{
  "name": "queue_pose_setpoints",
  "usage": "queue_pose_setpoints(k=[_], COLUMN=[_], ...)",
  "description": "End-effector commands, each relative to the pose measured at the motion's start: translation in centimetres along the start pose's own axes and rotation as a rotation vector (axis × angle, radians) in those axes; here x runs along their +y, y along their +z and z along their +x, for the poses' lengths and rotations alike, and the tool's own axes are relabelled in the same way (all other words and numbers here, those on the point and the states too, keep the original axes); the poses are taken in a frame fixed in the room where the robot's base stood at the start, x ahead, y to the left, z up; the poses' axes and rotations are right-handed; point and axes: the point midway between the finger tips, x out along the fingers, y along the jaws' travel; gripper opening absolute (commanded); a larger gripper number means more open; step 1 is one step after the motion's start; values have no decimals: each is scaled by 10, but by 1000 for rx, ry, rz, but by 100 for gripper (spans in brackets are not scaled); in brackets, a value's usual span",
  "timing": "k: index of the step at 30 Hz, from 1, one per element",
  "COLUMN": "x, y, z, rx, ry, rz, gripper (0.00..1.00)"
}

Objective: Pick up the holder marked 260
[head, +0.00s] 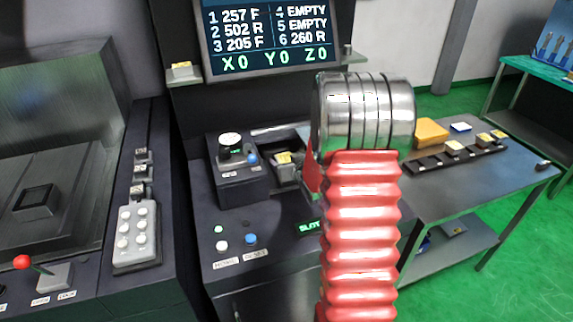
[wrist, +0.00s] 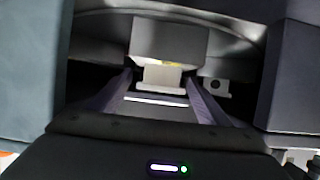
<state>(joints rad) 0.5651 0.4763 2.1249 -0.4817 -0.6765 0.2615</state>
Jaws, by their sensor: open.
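In the wrist view my gripper (wrist: 158,82) is open. Its two fingers reach forward on either side of a small pale block with a yellow strip (wrist: 162,76), which sits under a dark grey block. The pale block may be a holder; no number can be read on it, and I cannot tell whether the fingers touch it. In the head view a yellow-topped holder (head: 283,157) sits in a dark recess just left of my arm; its marking is too small to read. The screen (head: 270,38) lists 260 R at number 6. My fingers are hidden in the head view.
A side table (head: 500,190) at right bears a dark rack (head: 430,165) with several pale-topped holders and a yellow wedge (head: 431,132). A dial box (head: 240,165) stands beside the recess. A grey button pad (head: 136,240) and a red-knobbed lever (head: 24,263) are at left.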

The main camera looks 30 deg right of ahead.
Motion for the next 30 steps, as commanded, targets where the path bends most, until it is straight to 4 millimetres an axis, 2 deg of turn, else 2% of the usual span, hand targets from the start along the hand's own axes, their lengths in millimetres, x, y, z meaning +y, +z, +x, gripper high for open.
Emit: queue_pose_setpoints(k=[4, 19, 30], x=[0, 0, 0], y=[0, 0, 0], z=[6, 6, 6], rx=[1, 1, 1], ry=[-1, 0, 0], rz=[-1, 0, 0], gripper=[70, 70, 45])
